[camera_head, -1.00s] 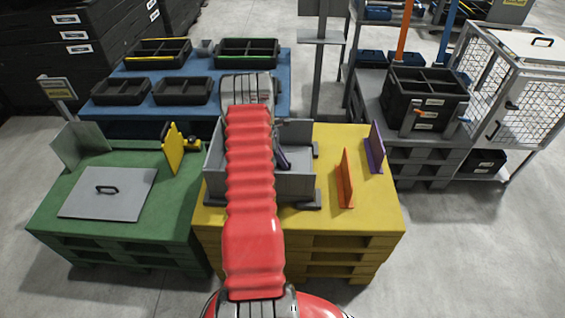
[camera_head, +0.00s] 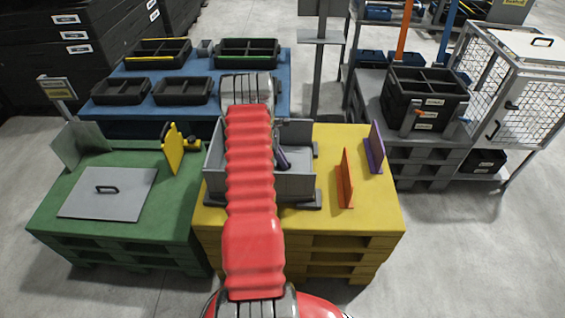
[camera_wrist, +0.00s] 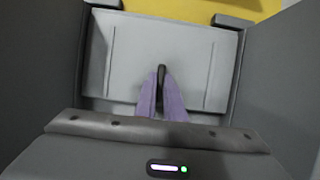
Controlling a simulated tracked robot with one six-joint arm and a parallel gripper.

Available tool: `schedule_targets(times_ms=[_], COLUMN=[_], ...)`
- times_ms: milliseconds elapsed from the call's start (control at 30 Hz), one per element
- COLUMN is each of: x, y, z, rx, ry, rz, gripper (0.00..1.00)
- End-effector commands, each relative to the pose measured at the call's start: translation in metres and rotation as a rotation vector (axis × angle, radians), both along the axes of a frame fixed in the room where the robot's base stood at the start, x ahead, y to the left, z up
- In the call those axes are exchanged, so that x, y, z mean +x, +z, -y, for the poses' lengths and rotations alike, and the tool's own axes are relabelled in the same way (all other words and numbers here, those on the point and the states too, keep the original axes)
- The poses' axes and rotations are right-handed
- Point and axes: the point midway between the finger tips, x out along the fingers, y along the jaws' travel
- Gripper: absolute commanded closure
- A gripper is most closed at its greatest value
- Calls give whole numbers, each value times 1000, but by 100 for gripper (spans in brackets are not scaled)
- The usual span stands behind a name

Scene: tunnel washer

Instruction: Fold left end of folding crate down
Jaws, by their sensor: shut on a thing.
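The grey folding crate (camera_head: 296,187) stands on the yellow pallet-like table, partly hidden behind my red arm in the head view. Its wall at the left of the picture (camera_head: 214,148) is upright. My gripper (camera_wrist: 161,100) points into the crate, its two purple fingers close together. A narrow dark tab (camera_wrist: 161,75) shows at the fingertips, against a pale grey panel (camera_wrist: 190,55) between the dark side walls. The fingers appear shut on this tab. I cannot tell which end the panel belongs to. In the head view, only a dark slanted part of the gripper shows beside my arm.
An orange upright plate (camera_head: 345,180) and a purple one (camera_head: 375,148) stand on the yellow table (camera_head: 370,215) right of the crate. On the green table at left are a yellow plate (camera_head: 173,150) and a flat grey lid (camera_head: 108,193). Black trays sit behind on a blue table (camera_head: 275,75).

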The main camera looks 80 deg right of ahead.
Motion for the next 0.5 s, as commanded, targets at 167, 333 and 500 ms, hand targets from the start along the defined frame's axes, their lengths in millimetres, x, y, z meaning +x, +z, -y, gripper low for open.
schedule_targets(times_ms=[167,333,500], x=[1,-1,-1], y=[-1,1,3], z=[-1,-1,-1], rx=[3,6,12], ry=[2,-1,1], rz=[0,17,41], gripper=[100,100,100])
